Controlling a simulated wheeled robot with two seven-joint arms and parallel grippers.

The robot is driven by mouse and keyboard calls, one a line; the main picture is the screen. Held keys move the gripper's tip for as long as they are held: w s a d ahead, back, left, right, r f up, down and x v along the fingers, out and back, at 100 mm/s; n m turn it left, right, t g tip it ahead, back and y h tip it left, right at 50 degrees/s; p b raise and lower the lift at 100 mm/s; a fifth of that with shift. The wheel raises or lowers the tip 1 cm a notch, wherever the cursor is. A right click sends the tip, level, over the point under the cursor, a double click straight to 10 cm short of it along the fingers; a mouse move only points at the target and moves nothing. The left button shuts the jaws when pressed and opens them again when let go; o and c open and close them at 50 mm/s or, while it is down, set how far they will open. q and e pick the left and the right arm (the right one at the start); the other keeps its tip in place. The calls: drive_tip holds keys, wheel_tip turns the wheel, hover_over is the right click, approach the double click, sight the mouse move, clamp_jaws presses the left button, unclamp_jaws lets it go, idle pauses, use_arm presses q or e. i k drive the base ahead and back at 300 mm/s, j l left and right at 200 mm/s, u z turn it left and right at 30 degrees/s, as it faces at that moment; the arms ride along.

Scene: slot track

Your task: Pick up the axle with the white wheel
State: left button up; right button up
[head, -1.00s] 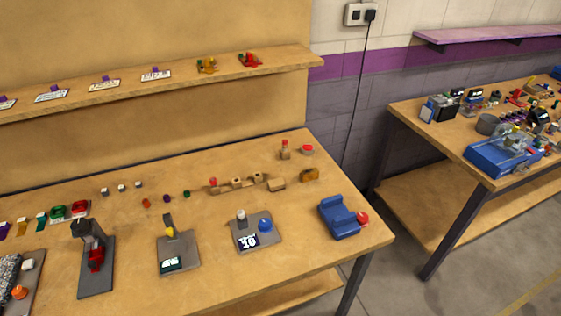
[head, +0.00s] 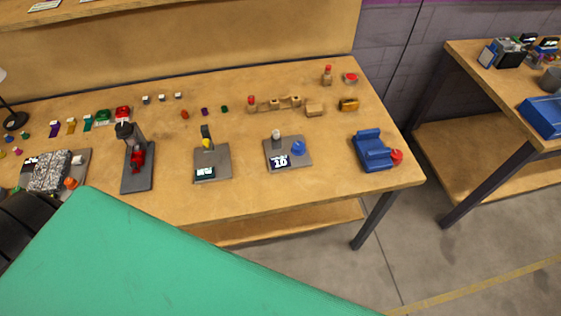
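I cannot pick out an axle with a white wheel for certain. Three small dark pieces with pale parts stand in a row near the back of the wooden table: a left one (head: 146,99), a middle one (head: 162,97) and a right one (head: 178,95). They are too small to tell whether they are axles with wheels. Neither of my grippers is in view.
The wooden table (head: 330,195) holds several devices, including a black stand (head: 137,175), a grey plate with a blue knob (head: 287,153) and a blue holder (head: 371,150). A large green surface (head: 170,265) fills the lower foreground. Floor (head: 430,245) shows at right.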

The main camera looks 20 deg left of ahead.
sight(276, 133)
drive_tip(key=i+l+u, duration=0.1)
drive_tip(key=u, duration=0.6)
